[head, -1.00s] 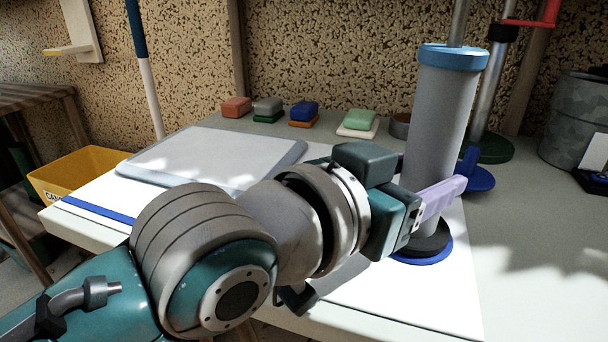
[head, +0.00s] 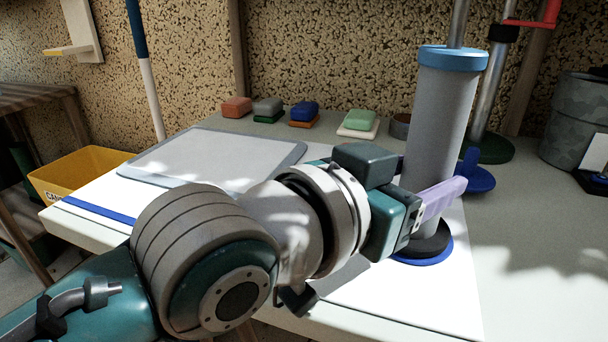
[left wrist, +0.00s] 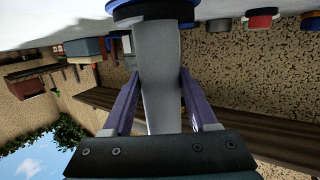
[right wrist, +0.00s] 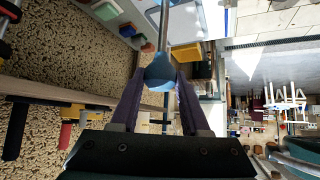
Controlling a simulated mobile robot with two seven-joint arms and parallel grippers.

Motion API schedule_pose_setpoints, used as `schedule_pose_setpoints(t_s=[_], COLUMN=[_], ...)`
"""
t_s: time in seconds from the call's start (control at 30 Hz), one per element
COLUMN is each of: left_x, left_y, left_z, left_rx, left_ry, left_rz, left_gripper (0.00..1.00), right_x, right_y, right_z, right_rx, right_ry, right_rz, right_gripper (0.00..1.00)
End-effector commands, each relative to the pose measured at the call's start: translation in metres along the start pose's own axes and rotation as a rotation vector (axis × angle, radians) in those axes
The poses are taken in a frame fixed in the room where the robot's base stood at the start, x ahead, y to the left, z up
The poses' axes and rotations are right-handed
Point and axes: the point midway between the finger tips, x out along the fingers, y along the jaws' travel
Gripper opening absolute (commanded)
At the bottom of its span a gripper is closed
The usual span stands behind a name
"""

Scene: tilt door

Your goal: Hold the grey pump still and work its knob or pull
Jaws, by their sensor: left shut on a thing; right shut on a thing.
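The grey pump (head: 437,125) stands upright on the worktable, with a blue collar (head: 453,58) at its top and a metal rod rising out of the head view. Its foot has a dark ring and a blue base (head: 424,256). My left gripper (head: 447,190) is shut around the lower body of the pump. In the left wrist view the grey body (left wrist: 157,75) lies between its two purple fingers. My right gripper (right wrist: 160,84) is outside the head view. In the right wrist view it is shut on the blue knob (right wrist: 161,70) at the rod's end.
A pale board (head: 215,157) lies left of the pump. Several coloured blocks (head: 304,111) sit along the back. A yellow bin (head: 75,170) is at the left; a grey drum (head: 577,125) is at the right.

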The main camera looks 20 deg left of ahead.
Motion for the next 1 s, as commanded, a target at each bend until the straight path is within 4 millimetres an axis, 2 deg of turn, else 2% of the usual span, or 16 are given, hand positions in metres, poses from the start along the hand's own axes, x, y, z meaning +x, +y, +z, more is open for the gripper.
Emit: schedule_pose_setpoints(t_s=[0.8,1.0], left_x=[0.000,0.000], left_y=[0.000,0.000], left_z=[0.001,0.001], left_rx=[0.004,0.004], left_ry=[-0.002,-0.002], left_rz=[0.000,0.000], left_gripper=[0.05,0.05], right_x=[0.059,0.066], right_y=[0.001,0.000], right_z=[0.062,0.070], right_rx=[0.002,0.000], right_ry=[-0.011,-0.010], right_rz=[0.000,0.001], right_gripper=[0.00,0.00])
